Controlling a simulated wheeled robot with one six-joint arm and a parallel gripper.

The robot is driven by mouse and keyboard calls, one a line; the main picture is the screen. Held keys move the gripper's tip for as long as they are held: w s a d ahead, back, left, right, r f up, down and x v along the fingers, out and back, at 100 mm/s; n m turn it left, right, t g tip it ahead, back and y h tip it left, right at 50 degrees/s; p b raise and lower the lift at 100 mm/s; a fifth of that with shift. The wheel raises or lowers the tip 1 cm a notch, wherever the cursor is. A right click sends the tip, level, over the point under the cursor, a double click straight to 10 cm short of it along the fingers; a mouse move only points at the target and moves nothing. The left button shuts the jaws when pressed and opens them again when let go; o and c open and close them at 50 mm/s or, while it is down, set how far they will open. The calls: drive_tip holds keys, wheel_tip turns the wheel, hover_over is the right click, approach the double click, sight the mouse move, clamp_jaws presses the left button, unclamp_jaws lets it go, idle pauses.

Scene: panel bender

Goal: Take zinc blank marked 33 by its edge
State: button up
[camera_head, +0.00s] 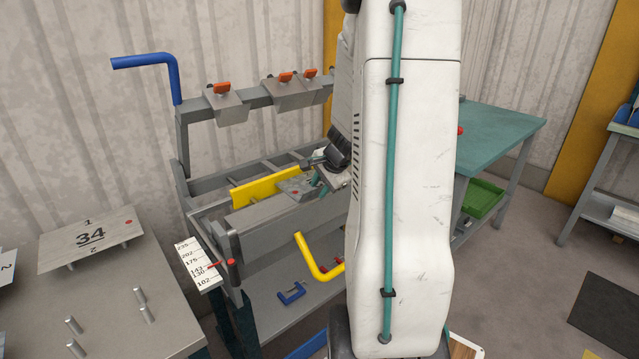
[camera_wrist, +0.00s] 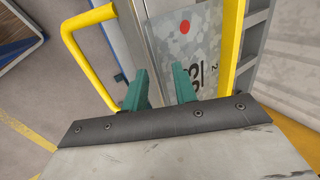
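A mottled grey zinc blank (camera_wrist: 207,37) with a red dot lies on the panel bender's bed in the wrist view. Its black number is partly hidden by my right finger; a 3 shows, and a small 2 beside it. In the head view this blank (camera_head: 294,187) lies in front of the yellow bar, partly behind my gripper. My gripper (camera_wrist: 161,86) has two teal fingers standing apart with nothing clamped between them. They are over the blank's near long edge. I cannot tell if they touch it. In the head view my gripper (camera_head: 326,180) is largely hidden by my arm.
Another blank marked 34 (camera_head: 88,237) rests on pegs on the grey table at left. The bender has a yellow bar (camera_head: 265,184), a bent yellow handle (camera_head: 312,258), a blue handle (camera_head: 150,62) and upper clamps with orange knobs. A green-topped table (camera_head: 500,135) stands behind right.

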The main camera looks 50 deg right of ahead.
drive_tip(key=shift+x, duration=0.95)
clamp_jaws()
idle(0.6)
